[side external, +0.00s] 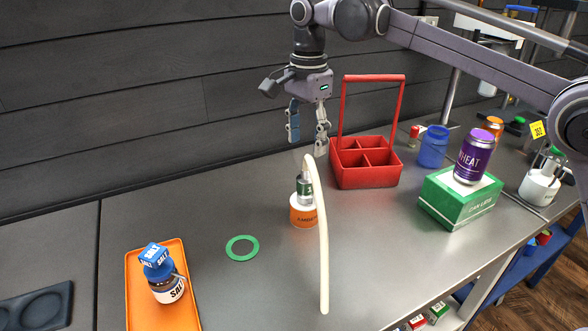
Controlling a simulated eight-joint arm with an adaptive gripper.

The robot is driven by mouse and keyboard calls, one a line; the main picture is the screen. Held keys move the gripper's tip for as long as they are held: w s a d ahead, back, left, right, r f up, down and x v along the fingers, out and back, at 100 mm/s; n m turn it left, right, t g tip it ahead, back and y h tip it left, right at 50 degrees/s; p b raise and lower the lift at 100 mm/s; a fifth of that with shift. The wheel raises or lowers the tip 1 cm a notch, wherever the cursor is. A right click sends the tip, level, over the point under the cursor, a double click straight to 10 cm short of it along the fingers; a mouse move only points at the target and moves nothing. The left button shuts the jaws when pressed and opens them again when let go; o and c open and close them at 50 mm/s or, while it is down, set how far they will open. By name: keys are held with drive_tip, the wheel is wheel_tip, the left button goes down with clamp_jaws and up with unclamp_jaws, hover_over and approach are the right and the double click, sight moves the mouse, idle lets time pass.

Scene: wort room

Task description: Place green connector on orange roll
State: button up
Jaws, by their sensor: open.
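The orange roll (304,220), with a white top part and dark lettering, stands on the grey bench near the middle. The green connector (305,187), a short dark green and metal cylinder, appears upright on top of the roll. A cream hose (322,250) arches from the connector's top and runs down in front of it to the right, covering part of the connector and roll. My gripper (306,146) is open and empty above the connector, its fingers pointing down. It looks apart from the hose and connector.
A red carrier (367,182) stands right of my gripper. A green box (455,210) bears a purple can (473,156), with a blue jar (434,147) behind.

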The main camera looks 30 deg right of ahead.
drive_tip(key=shift+r, duration=0.9)
drive_tip(key=shift+s+d+r, duration=0.1)
drive_tip(key=shift+d+r, duration=0.05)
drive_tip(key=shift+d, duration=0.05)
drive_tip(key=s+d+f+n+t, duration=0.2)
drive_tip(key=s+d+n+t, duration=0.1)
drive_tip(key=s+d+n, duration=0.3)
drive_tip(key=s+d+f+n+t, duration=0.2)
drive_tip(key=s+d+f+n, duration=0.15)
drive_tip(key=s+d, duration=0.55)
drive_tip(key=s+d+f+n+t, duration=0.2)
drive_tip(key=s+d+f+n, duration=0.1)
drive_tip(key=s+f+n, duration=0.2)
wheel_tip(320, 180, down, 3)
drive_tip(key=s, duration=0.2)
drive_tip(key=shift+s+d+r, duration=0.15)
drive_tip(key=shift+s+d, duration=0.15)
